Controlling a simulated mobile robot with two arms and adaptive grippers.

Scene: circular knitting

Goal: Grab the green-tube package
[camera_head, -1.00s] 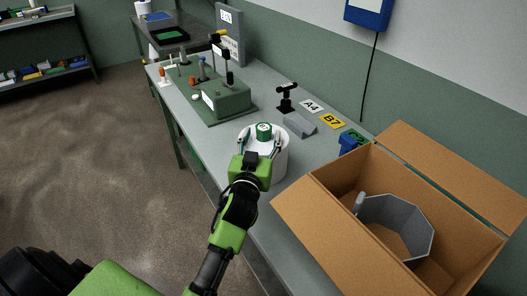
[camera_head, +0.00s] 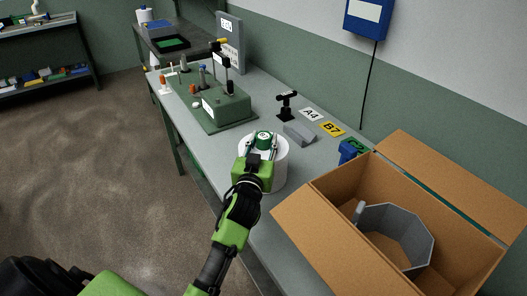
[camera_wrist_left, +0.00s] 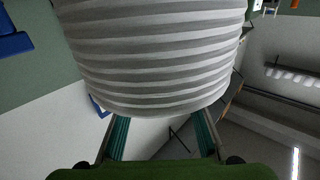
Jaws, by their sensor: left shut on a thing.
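The green-tube package is a white ribbed cylinder (camera_head: 279,167) with a green tube end (camera_head: 264,136) on top, upright on the grey workbench in the head view. In the left wrist view its white ribbed side (camera_wrist_left: 155,50) fills the upper middle. My left gripper (camera_head: 262,146) reaches in from the front, with its fingers close in around the green tube at the top of the package. It is shut on the package. The exact contact of the fingertips is hard to see. My right gripper is not in view.
An open cardboard box (camera_head: 322,213) with a grey octagonal ring (camera_head: 418,232) stands to the right on the bench (camera_head: 222,161). A green machine block (camera_head: 229,108) is to the left. A grey wedge (camera_head: 299,134) and tags A4 and B7 lie behind.

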